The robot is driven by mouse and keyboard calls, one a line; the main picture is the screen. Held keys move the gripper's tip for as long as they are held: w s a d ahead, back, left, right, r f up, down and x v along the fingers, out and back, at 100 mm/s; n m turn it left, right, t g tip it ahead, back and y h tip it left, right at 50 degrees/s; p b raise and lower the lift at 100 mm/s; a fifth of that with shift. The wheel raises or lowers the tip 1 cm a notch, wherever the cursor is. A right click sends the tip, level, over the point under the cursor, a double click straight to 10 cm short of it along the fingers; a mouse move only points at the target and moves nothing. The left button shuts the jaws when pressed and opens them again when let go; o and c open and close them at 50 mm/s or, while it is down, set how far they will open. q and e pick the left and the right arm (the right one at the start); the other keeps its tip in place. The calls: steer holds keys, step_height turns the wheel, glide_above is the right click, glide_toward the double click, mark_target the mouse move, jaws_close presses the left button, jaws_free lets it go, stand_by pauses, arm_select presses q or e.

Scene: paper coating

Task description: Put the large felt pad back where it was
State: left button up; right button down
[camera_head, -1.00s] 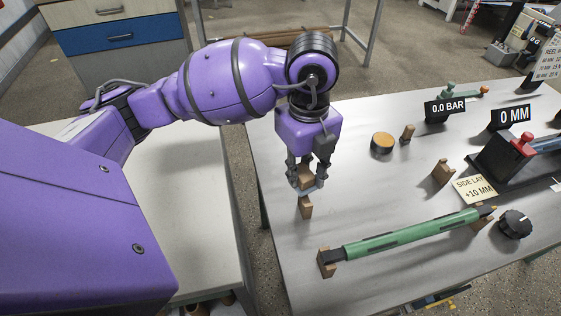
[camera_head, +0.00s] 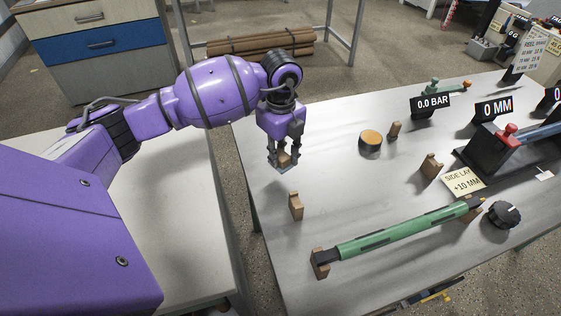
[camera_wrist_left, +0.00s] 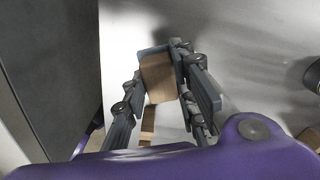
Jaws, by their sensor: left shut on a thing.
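My left gripper (camera_head: 284,163) is shut on a small brown wooden block with a flat grey-blue layer on its end, which looks like the large felt pad (camera_wrist_left: 157,79). It holds the pad above the far left part of the metal table, apart from the notched wooden stand (camera_head: 296,206) in front of it. In the left wrist view the pad sits between the two fingers, with its grey-blue edge beyond the wood. My right gripper is in neither view.
A green roller bar (camera_head: 405,234) lies across wooden rests at the table's front. A round tan-topped disc (camera_head: 371,140), a small wooden peg (camera_head: 394,130) and another notched block (camera_head: 432,166) stand to the right. Bare metal lies between.

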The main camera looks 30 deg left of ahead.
mark_target(280, 162)
arm_select(q)
steer(key=shift+w+a+f, duration=0.25)
steer(key=shift+w+f, duration=0.05)
steer(key=shift+f, duration=1.65)
steer(key=shift+f, duration=0.2)
steer(key=o, duration=1)
steer(key=shift+o, duration=0.2)
steer(key=shift+r, duration=0.1)
step_height(280, 162, up, 12)
steer(key=shift+r, duration=0.1)
